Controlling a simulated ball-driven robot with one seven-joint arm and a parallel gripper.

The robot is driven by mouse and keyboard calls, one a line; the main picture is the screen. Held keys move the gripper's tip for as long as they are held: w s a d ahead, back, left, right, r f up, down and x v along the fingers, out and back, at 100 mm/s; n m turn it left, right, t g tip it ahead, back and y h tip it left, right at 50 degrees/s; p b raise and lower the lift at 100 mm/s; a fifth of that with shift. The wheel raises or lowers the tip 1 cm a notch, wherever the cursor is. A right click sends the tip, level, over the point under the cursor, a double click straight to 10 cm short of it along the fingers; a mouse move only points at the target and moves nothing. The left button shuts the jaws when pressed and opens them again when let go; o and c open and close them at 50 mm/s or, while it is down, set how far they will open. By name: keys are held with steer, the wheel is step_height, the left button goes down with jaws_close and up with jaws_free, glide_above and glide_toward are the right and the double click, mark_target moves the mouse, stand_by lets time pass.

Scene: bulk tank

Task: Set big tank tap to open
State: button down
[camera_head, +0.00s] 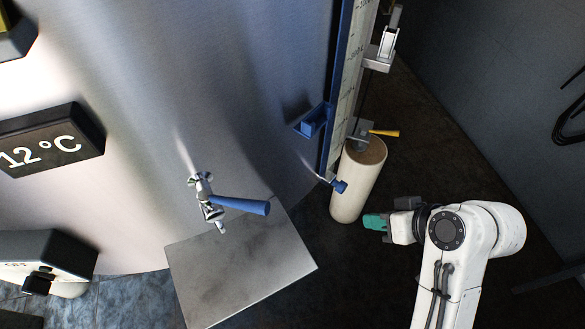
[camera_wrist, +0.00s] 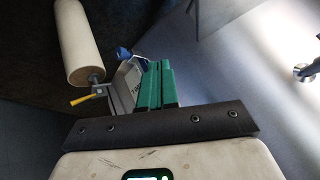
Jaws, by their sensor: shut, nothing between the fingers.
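The tank tap (camera_head: 207,200) is a chrome tap low on the big steel tank (camera_head: 230,90). Its blue lever (camera_head: 240,205) sticks out to the right, roughly across the downward spout. My gripper (camera_head: 376,222) has green fingers and is well to the right of the tap, apart from it. In the wrist view its green fingers (camera_wrist: 157,85) are together with nothing between them. A chrome round part (camera_wrist: 303,72) shows at the right edge of the wrist view; I cannot tell whether it belongs to the tap.
A pale cylinder (camera_head: 358,180) with a yellow lever (camera_head: 384,132) above it stands near my gripper. A scale strip (camera_head: 349,80) and a small blue-handled fitting (camera_head: 339,185) are beside it. A metal plate (camera_head: 245,265) lies below the tap. A 12°C display (camera_head: 50,150) is at left.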

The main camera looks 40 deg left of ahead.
mark_target(244, 205)
steer(key=s+a+r+n+g+h, duration=0.15)
steer(key=a+r+n+g, duration=0.25)
steer(key=a+r+n, duration=0.55)
steer(key=s+a+r+n+g+h, duration=0.1)
steer(key=a+r+n+g+h, duration=0.25)
steer(key=a+r, duration=0.6)
steer(key=s+d+f+p, duration=0.1)
steer(key=s+f, duration=0.3)
steer(key=s, duration=0.5)
steer(key=shift+s+d+f+g+p, duration=0.2)
steer(key=shift+s+f+g+p, duration=0.2)
steer(key=shift+p, duration=0.25)
steer(key=shift+w, duration=0.15)
